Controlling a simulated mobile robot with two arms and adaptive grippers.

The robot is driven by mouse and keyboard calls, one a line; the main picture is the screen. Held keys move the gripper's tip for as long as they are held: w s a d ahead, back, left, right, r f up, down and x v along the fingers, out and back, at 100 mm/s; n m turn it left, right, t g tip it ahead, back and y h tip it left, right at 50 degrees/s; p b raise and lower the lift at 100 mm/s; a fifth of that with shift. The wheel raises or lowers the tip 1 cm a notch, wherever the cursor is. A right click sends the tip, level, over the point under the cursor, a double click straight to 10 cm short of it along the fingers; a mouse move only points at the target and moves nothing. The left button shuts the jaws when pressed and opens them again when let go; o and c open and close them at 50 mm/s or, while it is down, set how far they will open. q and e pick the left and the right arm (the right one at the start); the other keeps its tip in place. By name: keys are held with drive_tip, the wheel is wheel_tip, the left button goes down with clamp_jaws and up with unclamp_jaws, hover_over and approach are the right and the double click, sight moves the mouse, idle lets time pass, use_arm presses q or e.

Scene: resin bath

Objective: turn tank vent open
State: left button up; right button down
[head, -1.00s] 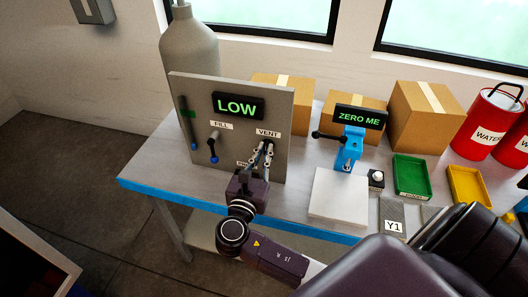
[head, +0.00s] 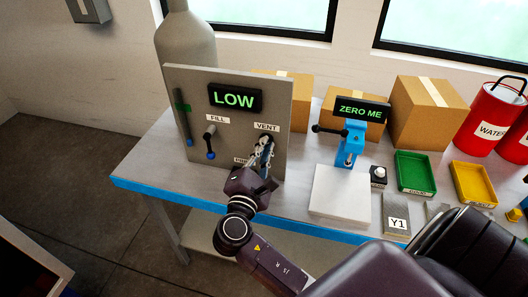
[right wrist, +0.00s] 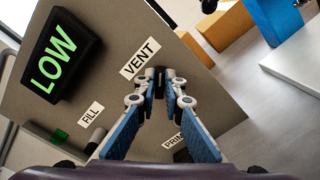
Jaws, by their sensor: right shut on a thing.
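The grey tank panel (head: 222,90) stands upright on the bench with a display reading LOW (head: 235,97). The VENT label (head: 266,127) is at its right; it also shows in the right wrist view (right wrist: 140,58). My right gripper (head: 264,150) is at the vent handle just below this label. In the right wrist view its blue-padded fingers (right wrist: 159,82) come together on the dark vent handle (right wrist: 160,70), which is mostly hidden between the tips. The fill handle (head: 210,142), with a blue tip, hangs down to the left. My left gripper is not in view.
A blue stand with a ZERO ME display (head: 361,111) and a white block (head: 340,194) stand right of the panel. Cardboard boxes (head: 430,112), green (head: 415,172) and yellow (head: 474,184) trays and red water cans (head: 489,122) are further right. A grey cylinder (head: 185,45) is behind the panel.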

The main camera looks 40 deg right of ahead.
drive_tip(key=shift+s+d+f+m+b, duration=0.1)
drive_tip(key=shift+f+m+b, duration=0.1)
drive_tip(key=shift+m+b, duration=1.65)
drive_tip(key=shift+f+m+b, duration=0.2)
drive_tip(key=shift+m+b, duration=1.35)
drive_tip(key=shift+m, duration=0.6)
drive_tip(key=c, duration=2)
unclamp_jaws()
drive_tip(key=shift+c, duration=0.2)
drive_tip(key=shift+r, duration=0.1)
